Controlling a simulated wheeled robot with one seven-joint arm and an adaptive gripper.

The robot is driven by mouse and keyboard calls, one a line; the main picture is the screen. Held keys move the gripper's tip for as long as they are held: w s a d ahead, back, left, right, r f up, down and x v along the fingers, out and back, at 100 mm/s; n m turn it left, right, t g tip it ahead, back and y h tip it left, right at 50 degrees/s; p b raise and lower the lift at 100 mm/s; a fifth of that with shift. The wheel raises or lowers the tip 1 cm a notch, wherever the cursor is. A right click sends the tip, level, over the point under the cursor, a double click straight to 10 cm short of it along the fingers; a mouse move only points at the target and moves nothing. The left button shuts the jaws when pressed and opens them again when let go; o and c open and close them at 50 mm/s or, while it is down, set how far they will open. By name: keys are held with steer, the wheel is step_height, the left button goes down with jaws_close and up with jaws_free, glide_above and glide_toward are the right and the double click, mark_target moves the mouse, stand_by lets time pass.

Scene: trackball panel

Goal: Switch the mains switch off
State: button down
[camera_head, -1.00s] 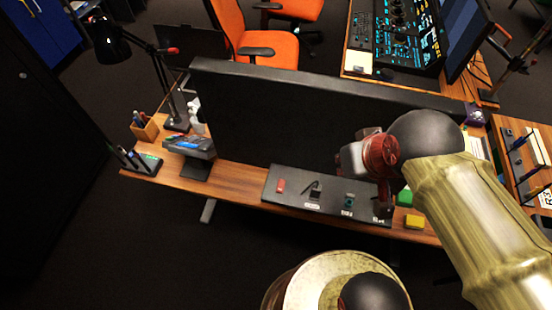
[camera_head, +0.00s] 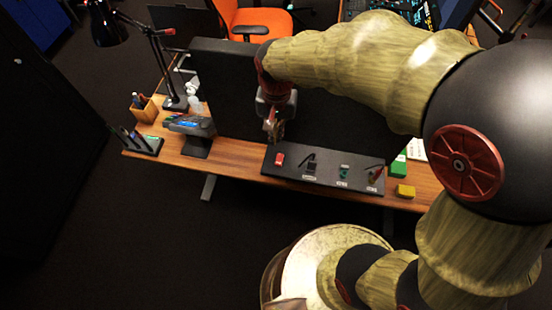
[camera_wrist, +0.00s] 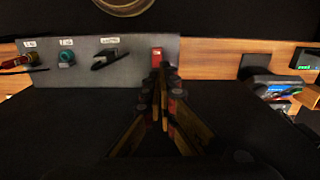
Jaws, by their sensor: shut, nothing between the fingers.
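The dark control panel (camera_head: 325,182) lies on the wooden desk and carries a row of controls. A small red switch (camera_head: 280,159) is at its left end in the head view; in the wrist view it (camera_wrist: 157,57) shows just beyond my fingertips. A black lever (camera_head: 309,163) stands beside it, with a white label too small to read surely. I cannot tell from the labels which control is the mains switch. My gripper (camera_head: 273,138) is shut and empty, pointing down just above and behind the red switch. Contact is not visible.
A teal knob (camera_head: 344,171) and a red-tipped control (camera_head: 376,175) sit further right on the panel. A large black screen (camera_head: 225,100) stands behind it. A small display stand (camera_head: 192,125) is to the left, a yellow block (camera_head: 405,191) to the right.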

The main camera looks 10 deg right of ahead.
mark_target(276, 163)
steer(key=shift+f, duration=0.1)
stand_by(0.3)
step_height(276, 163, down, 14)
steer(key=b, duration=0.3)
stand_by(0.5)
